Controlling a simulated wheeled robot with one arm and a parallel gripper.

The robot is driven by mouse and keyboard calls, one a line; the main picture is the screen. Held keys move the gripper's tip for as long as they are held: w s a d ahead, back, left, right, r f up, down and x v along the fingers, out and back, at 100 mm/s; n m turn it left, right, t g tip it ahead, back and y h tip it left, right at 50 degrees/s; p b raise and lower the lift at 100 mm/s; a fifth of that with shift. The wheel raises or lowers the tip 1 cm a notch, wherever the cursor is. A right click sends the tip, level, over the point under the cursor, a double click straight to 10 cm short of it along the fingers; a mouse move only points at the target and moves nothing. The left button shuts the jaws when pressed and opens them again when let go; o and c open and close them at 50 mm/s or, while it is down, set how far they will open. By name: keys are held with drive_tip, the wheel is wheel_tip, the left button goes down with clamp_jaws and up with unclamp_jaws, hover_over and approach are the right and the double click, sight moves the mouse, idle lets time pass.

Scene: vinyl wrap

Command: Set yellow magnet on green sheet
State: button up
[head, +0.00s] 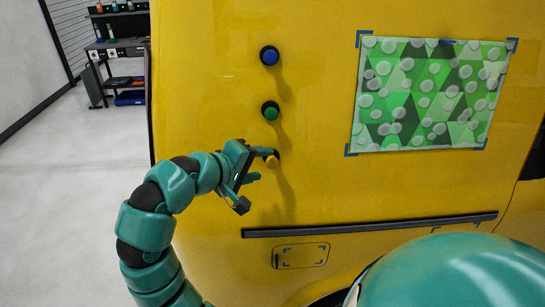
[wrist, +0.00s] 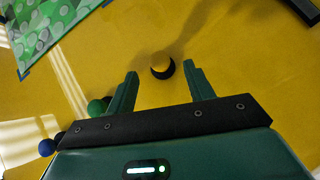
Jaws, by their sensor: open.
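The yellow magnet (head: 272,160) is a yellow knob on a dark round base, stuck to the yellow van's side below two other magnets. In the wrist view the yellow magnet (wrist: 161,65) lies just beyond and between my fingertips. My gripper (head: 256,165) is open, its fingers pointing at the magnet. In the wrist view my gripper (wrist: 159,68) has both fingers apart with nothing between them. The green sheet (head: 428,95), patterned with triangles and pale bubbles, lies flat on the van at the right, inside blue corner marks. It also shows at the top left of the wrist view (wrist: 45,25).
A blue magnet (head: 270,56) and a green magnet (head: 270,111) sit above the yellow one. A dark trim rail (head: 370,224) and a small hatch (head: 301,256) lie below. The yellow panel between magnets and sheet is clear. A shelf (head: 118,52) stands far left.

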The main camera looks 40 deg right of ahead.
sight(275, 164)
drive_tip(key=shift+p+x, duration=0.7)
drive_tip(key=shift+x, duration=2.3)
drive_tip(key=shift+s+r, duration=0.1)
clamp_jaws()
drive_tip(key=shift+s+a+r+p, duration=0.1)
drive_tip(key=shift+s+a+p, duration=0.35)
drive_tip(key=shift+p, duration=0.4)
drive_tip(key=shift+s+a+r+p, duration=0.1)
drive_tip(key=shift+s+a+p, duration=0.05)
drive_tip(key=shift+s+p, duration=0.2)
drive_tip(key=s+a+p, duration=0.3)
drive_tip(key=s+p, duration=0.2)
drive_tip(key=shift+r, duration=0.45)
drive_tip(key=shift+s, duration=0.1)
